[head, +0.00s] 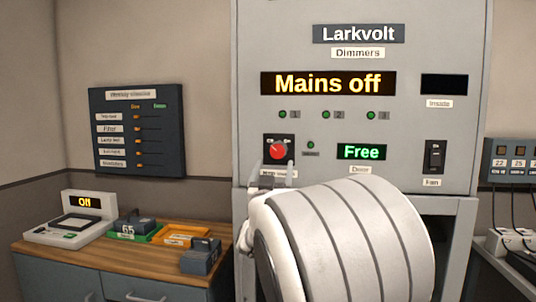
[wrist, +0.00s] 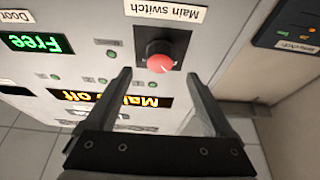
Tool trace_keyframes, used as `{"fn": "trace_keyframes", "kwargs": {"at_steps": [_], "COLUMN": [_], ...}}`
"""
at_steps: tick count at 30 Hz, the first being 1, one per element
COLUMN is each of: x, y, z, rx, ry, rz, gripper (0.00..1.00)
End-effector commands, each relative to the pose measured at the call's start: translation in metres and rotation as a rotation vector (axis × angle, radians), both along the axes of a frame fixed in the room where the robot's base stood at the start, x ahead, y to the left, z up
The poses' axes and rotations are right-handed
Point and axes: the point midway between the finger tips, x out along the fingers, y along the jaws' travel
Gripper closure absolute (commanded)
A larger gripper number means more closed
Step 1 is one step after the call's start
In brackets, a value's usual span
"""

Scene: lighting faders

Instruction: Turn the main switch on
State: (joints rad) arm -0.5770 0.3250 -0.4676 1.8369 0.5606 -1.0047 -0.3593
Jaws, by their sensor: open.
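The main switch is a red rotary knob (head: 277,149) on a black plate, on the grey Larkvolt dimmer cabinet (head: 400,40). The amber display (head: 328,83) above it reads "Mains off". The wrist view is upside down and shows the red knob (wrist: 161,62) with its "Main switch" label (wrist: 166,10). My gripper (wrist: 158,76) is open and empty, its fingers pointing at the cabinet with the knob between their tips in that view. Whether they touch it I cannot tell. In the head view my gripper (head: 273,178) is just below the knob, partly covering the label.
A green "Free" door display (head: 361,152) and a black fan rocker switch (head: 435,157) are right of the knob.

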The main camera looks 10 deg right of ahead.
Motion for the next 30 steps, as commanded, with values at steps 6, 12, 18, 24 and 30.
{"fn": "trace_keyframes", "kwargs": {"at_steps": [6, 12, 18, 24, 30], "x": [0.034, 0.053, 0.060, 0.061, 0.060], "y": [-0.012, -0.017, -0.020, -0.020, -0.020], "z": [0.015, 0.023, 0.026, 0.026, 0.026], "rx": [-0.001, -0.001, 0.001, 0.001, 0.001], "ry": [-0.001, 0.001, 0.001, 0.001, 0.001], "rz": [-0.001, 0.000, 0.000, 0.001, 0.001], "gripper": [0.13, 0.13, 0.13, 0.13, 0.40]}}
